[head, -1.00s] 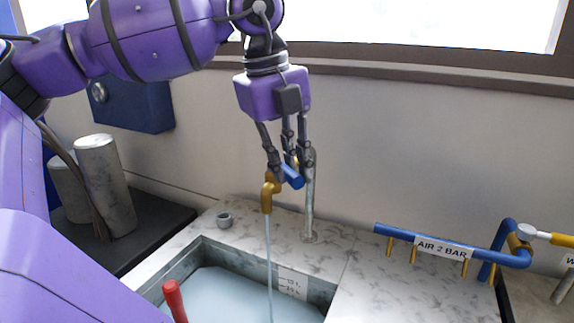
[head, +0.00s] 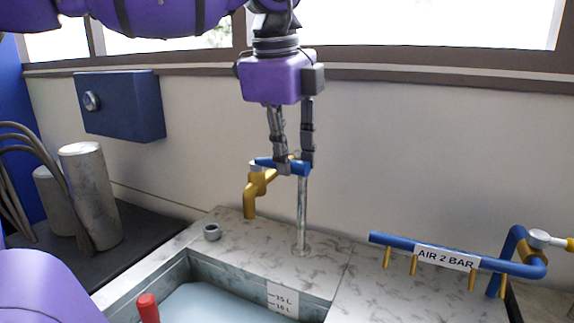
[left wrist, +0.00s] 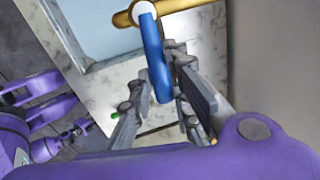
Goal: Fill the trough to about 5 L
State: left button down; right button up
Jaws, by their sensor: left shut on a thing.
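The brass tap (head: 252,197) stands on a grey post behind the trough (head: 232,268), its spout pointing down over it. No stream shows below the spout. My left gripper (head: 294,168) is shut on the tap's blue lever (head: 267,163), coming from above. In the left wrist view the lever (left wrist: 153,55) runs between the fingers from the brass body (left wrist: 170,7). Pale water (head: 205,305) lies in the trough. A scale label (head: 283,300) on its inner wall has a top mark reading about 15 L; its lower part is cut off. My right gripper is out of view.
A red-handled thing (head: 148,308) sticks up at the trough's left. A blue pipe labelled AIR 2 BAR (head: 400,243) runs at the right. Grey cylinders (head: 90,195) stand on a dark surface at left. The marble top (head: 345,290) right of the trough is clear.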

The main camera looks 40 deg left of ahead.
pick_arm(q)
jog(key=shift+w+r+n, duration=0.1)
jog(key=shift+w+n, duration=0.15)
jog(key=shift+n, duration=0.15)
jog(key=c, duration=1.6)
grip_release()
jog(key=shift+c, duration=0.2)
notch_tip(320, 180, up, 12)
jog(key=s, duration=0.2)
jog(key=shift+s+d, duration=0.15)
jog(key=shift+d, duration=0.2)
jog(key=shift+f, duration=0.2)
